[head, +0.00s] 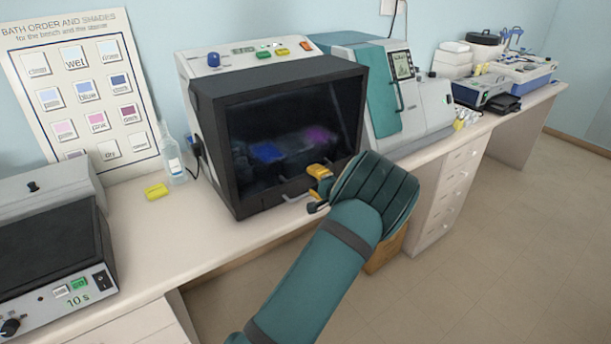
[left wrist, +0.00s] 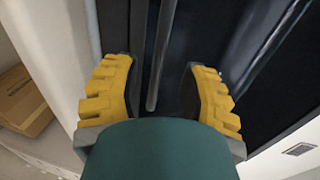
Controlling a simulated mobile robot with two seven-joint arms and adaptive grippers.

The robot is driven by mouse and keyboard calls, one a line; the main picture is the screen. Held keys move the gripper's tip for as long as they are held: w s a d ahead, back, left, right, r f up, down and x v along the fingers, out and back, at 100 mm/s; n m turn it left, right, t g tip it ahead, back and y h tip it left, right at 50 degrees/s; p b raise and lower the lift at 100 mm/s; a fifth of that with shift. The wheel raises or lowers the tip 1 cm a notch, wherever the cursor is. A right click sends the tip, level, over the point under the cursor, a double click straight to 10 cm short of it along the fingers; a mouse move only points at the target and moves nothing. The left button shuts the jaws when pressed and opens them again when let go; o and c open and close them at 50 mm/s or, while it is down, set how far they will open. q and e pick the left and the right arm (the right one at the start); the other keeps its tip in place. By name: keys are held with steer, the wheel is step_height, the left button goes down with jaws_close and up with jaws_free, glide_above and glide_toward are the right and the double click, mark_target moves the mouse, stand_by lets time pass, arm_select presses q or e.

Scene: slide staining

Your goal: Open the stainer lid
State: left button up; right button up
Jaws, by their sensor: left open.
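The stainer (head: 212,62) stands on the bench with its black-framed lid (head: 222,150) down over the front. Blue and purple patches show dimly through the lid's dark window. A thin bar handle (head: 293,197) runs along the lid's lower front, partly hidden by my gripper. My left gripper (head: 318,187) is at this handle, in front of the lid's lower right part. In the left wrist view its yellow fingers (left wrist: 160,72) are apart, with the handle bar (left wrist: 162,45) between them. A gap shows on each side of the bar. My right gripper is out of view.
A teal and white machine (head: 385,90) stands close to the stainer's right. A clear bottle (head: 172,160) and a yellow block (head: 156,191) are at its left. A hotplate-like device (head: 60,255) sits at the front left. A cardboard box (head: 385,255) is below the bench.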

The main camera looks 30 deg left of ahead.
mark_target(306, 175)
arm_select(q)
steer(key=shift+x, duration=2.45)
jaws_close()
